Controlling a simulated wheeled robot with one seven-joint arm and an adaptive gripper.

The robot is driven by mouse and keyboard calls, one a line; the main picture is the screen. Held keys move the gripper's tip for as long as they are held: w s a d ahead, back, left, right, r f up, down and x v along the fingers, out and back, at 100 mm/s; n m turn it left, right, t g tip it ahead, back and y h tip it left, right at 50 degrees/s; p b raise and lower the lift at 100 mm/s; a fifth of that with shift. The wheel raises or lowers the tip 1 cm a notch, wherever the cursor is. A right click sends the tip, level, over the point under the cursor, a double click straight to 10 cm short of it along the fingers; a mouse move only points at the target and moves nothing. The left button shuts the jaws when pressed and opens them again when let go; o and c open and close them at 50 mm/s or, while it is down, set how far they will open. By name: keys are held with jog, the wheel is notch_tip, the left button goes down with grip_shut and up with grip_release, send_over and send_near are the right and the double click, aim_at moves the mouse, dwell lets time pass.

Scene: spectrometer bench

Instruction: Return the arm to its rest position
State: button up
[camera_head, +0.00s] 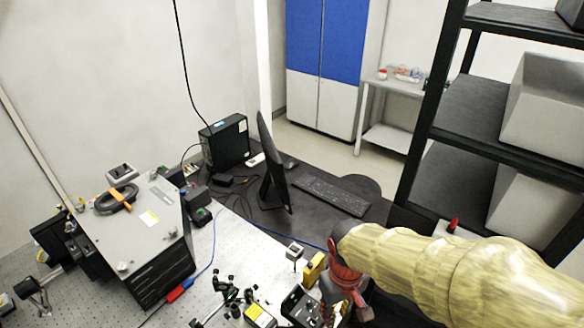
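My arm (440,262), in a pale yellow cover, reaches in from the lower right corner toward the bottom middle. It ends in a red wrist part above the right side of the optical bench (205,295). My gripper (343,308) points down near the bottom edge of the view, close to a black box with knobs (300,306) and a yellow block (314,268). Its fingertips are not clear, and I cannot tell whether it holds or touches anything.
A grey-topped instrument (138,228) stands on the bench at left. A monitor (271,165), a keyboard (333,195) and a black computer (225,142) are on the dark desk behind. A black shelf rack (432,110) rises at right, close to my arm. Small optics crowd the bench front.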

jog(key=s+d+r+m+t+b, duration=0.4)
jog(key=d+b, duration=0.4)
jog(key=b, duration=0.2)
jog(key=shift+s+d+r+m+t+b, duration=0.35)
jog(key=shift+s+r+t, duration=0.2)
jog(key=shift+s+t, duration=0.3)
jog(key=shift+s+a, duration=0.1)
